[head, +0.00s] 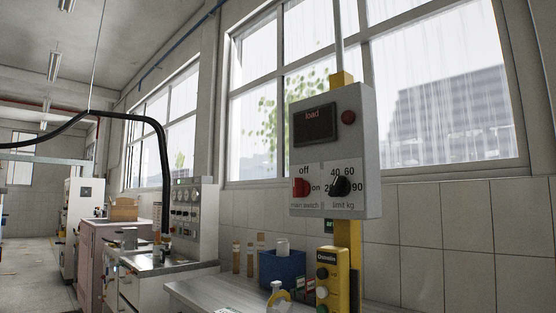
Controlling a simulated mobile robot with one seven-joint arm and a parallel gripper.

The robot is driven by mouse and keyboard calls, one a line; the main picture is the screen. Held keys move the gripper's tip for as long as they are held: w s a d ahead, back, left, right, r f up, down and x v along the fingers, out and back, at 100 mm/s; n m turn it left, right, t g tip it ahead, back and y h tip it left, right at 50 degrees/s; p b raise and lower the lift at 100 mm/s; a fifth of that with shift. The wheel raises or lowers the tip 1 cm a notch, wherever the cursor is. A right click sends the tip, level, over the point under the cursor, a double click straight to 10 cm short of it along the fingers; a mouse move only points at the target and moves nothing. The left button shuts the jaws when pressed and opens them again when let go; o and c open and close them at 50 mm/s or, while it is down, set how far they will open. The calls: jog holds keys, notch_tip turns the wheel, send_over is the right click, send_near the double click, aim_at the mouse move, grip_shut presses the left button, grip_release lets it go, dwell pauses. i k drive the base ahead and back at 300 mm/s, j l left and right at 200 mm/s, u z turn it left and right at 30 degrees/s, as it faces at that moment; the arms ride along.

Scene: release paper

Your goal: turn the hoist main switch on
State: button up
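The hoist control box (331,150) is a grey box fixed to a yellow post, in the right half of the head view. My gripper is not in view, and nothing touches the switch.
A black limit knob (339,186) sits close to the right of the switch. Above are a dark load display (315,124) and a round red lamp (348,117). A yellow button pendant (332,280) stands below. A black hose (163,150) arches at left. The space before the box looks clear.

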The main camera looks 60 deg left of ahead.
aim_at(301, 189)
jog(key=u, duration=1.5)
jog(key=i+l+u, duration=0.3)
jog(key=j, duration=0.1)
